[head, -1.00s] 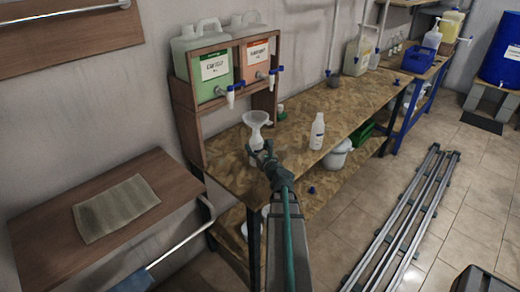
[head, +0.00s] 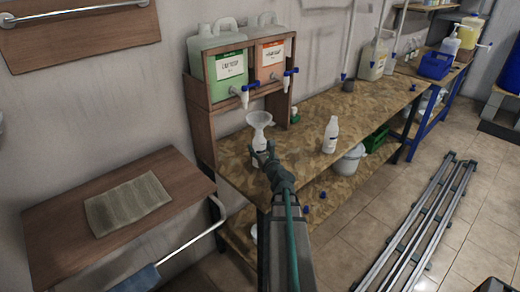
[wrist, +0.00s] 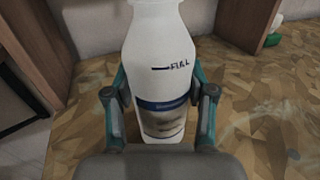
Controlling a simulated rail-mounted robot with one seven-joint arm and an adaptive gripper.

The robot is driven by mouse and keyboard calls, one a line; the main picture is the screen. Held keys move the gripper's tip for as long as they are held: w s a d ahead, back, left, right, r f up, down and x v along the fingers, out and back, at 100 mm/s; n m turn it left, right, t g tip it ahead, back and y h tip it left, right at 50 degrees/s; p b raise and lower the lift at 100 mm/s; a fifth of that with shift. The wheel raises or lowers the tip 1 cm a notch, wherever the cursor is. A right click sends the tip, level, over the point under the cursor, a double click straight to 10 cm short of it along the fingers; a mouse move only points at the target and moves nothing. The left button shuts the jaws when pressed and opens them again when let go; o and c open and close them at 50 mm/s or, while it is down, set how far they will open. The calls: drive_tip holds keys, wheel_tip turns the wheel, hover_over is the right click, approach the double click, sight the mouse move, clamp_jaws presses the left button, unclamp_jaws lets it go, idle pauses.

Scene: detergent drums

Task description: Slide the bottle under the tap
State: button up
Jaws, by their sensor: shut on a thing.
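The white bottle (head: 258,158) stands upright on the bench top with a pale funnel (head: 259,121) in its mouth. My gripper (head: 264,157) is shut around the bottle's lower body. In the wrist view the bottle (wrist: 158,50) shows a FULL mark and a blue-edged label between the two fingers (wrist: 160,115); its top and the funnel are out of frame. The left tap (head: 243,95), white with a blue handle, hangs from the green container; the funnel appears below it and slightly right. A second tap (head: 289,75) is further right, on the orange-labelled container.
A second white bottle (head: 330,136) stands to the right on the bench (head: 350,106). The rack's wooden side (head: 201,125) rises left of the bottle. A side table with a cloth (head: 128,204) is at left.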

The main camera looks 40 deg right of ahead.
drive_tip(key=shift+w+a+b, duration=1)
drive_tip(key=shift+w+a, duration=0.65)
drive_tip(key=shift+w, duration=0.25)
drive_tip(key=o, duration=0.9)
